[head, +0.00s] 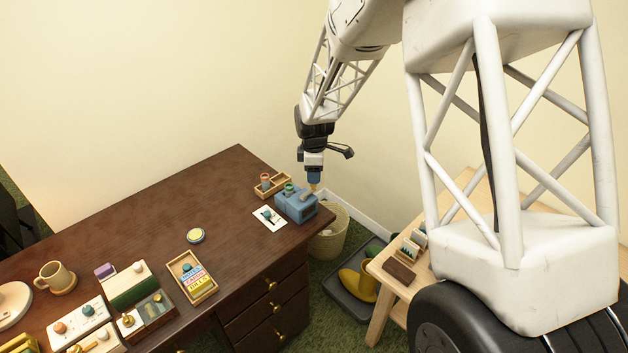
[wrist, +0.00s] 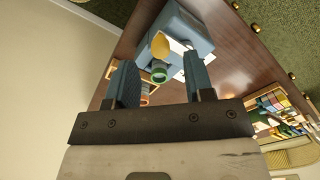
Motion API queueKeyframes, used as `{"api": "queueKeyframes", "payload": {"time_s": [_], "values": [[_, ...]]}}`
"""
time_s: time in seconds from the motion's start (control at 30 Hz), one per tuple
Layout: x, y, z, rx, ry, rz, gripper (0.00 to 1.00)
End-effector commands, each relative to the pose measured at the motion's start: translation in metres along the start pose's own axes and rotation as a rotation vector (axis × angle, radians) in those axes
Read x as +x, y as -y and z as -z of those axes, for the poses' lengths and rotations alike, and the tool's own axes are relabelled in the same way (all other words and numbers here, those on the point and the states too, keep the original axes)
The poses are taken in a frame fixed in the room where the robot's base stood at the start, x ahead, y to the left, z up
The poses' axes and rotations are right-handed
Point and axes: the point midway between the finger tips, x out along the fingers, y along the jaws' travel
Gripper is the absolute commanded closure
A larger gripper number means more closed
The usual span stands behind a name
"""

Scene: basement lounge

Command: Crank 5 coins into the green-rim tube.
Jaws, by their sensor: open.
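A blue box-shaped dispenser (head: 297,209) sits at the desk's far right corner. It fills the top of the wrist view (wrist: 190,33), with a yellow rounded knob (wrist: 160,46) on it. The green-rim tube (head: 288,188) stands beside the dispenser; its green ring (wrist: 159,73) shows just below the knob in the wrist view. My gripper (head: 314,184) points down over the dispenser. In the wrist view its two blue fingers (wrist: 160,64) are apart with nothing held between them. I cannot tell whether a finger touches the knob. No coins can be made out clearly.
A wooden rack (head: 272,186) with a red-rim tube (head: 265,180) is behind the dispenser. A white card (head: 269,218) lies at its left. A wastebasket (head: 329,235) stands below the desk's right edge. The desk's middle (head: 150,218) is mostly clear.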

Motion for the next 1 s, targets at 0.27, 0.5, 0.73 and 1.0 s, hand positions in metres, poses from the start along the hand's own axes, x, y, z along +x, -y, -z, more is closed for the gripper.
{"api": "queueKeyframes", "payload": {"time_s": [0.27,0.5,0.73,1.0], "values": [[0.028,0.000,0.000,0.000,0.000,0.001,0.52],[0.034,0.000,0.000,0.000,0.000,0.001,0.52],[0.033,0.000,0.000,0.000,0.000,0.000,0.58],[0.033,0.000,0.000,0.000,0.000,0.000,0.99]]}}
